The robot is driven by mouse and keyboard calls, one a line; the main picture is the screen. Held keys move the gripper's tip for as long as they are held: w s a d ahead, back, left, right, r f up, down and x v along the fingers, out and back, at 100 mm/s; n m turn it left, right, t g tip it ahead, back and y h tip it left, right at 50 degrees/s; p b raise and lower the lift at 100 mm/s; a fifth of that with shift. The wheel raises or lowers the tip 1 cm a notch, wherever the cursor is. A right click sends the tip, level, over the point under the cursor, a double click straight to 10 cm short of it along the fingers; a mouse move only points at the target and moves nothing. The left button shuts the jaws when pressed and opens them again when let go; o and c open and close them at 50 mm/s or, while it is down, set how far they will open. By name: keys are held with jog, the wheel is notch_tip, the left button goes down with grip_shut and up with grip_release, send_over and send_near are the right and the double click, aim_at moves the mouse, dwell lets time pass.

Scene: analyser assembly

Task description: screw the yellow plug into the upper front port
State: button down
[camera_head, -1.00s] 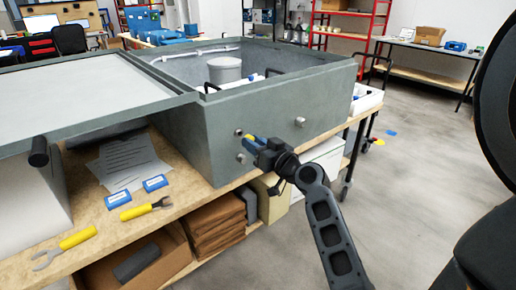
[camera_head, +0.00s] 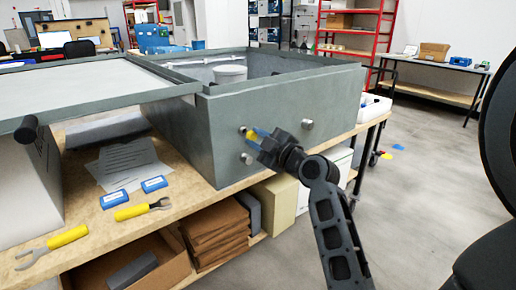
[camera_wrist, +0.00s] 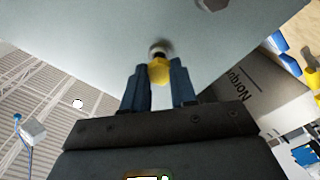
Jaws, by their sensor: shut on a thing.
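The yellow plug (camera_wrist: 158,70) is between the fingers of my gripper (camera_wrist: 160,88), which is shut on it. The plug's front end meets a silvery port on the face of the grey analyser box (camera_head: 285,105). In the head view the plug (camera_head: 252,135) is at the upper front port (camera_head: 243,129), with my gripper (camera_head: 262,140) beside it. How deep the plug sits in the port cannot be told. The lower front port (camera_head: 247,158) lies just below. Another port (camera_head: 307,124) is on the same face to the right.
On the wooden bench (camera_head: 190,200) lie two yellow-handled wrenches, one of them here (camera_head: 143,210), two blue boxes (camera_head: 154,184) and paper sheets. The grey lid (camera_head: 95,85) is to the left. Open floor (camera_head: 430,190) lies right of the bench.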

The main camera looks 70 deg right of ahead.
jog(key=shift+w+d+f+n+b, duration=0.1)
jog(key=shift+n+b, duration=1.3)
jog(key=shift+b, duration=0.45)
jog(key=shift+w+f+n+b, duration=0.1)
jog(key=shift+n+b, duration=1.3)
jog(key=shift+b, duration=0.45)
jog(key=shift+r+n+b, duration=0.15)
jog(key=shift+n+b, duration=1.15)
jog(key=shift+d+b, duration=0.1)
jog(key=shift+b, duration=0.35)
jog(key=shift+w+d, duration=0.4)
jog(key=shift+w, duration=0.2)
